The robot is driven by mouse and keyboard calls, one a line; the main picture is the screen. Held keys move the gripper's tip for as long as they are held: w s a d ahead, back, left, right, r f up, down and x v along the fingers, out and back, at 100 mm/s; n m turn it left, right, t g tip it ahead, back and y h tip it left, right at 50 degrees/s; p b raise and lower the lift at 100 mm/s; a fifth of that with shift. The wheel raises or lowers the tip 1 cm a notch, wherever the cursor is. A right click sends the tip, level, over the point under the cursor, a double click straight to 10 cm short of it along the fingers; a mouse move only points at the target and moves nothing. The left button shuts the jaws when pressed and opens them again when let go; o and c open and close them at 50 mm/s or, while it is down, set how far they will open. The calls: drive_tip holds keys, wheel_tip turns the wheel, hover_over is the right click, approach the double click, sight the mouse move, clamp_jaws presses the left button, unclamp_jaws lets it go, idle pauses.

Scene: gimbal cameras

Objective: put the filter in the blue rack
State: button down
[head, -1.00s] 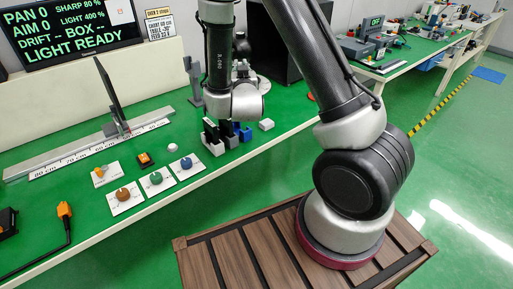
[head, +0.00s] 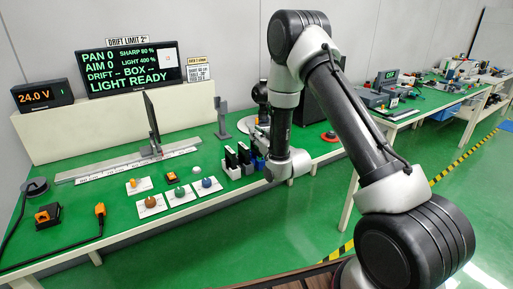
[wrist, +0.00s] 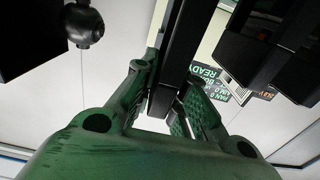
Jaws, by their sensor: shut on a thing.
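My gripper (wrist: 165,95) shows in the wrist view with its green fingers shut on a long black bar (wrist: 181,45), which looks like the filter. The bar runs away from between the fingers toward the top of the picture. In the head view, a blue rack (head: 258,163) stands on the green bench at the right end of a small row of racks, partly hidden by my arm. My gripper is not clearly seen there. Two upright black slabs (head: 243,152) show in the row to its left. I cannot tell whether the held filter touches the blue rack.
A white rack (head: 236,172) is at the left of the row. Cards with coloured knobs (head: 181,194), a rail with a dark upright panel (head: 152,121) and a grey stand (head: 222,119) are farther left. Black bodies (wrist: 270,45) crowd the wrist view's upper right.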

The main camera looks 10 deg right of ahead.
drive_tip(key=shift+f, duration=2.15)
drive_tip(key=shift+f, duration=0.1)
drive_tip(key=c, duration=1.5)
unclamp_jaws()
drive_tip(key=shift+o, duration=0.2)
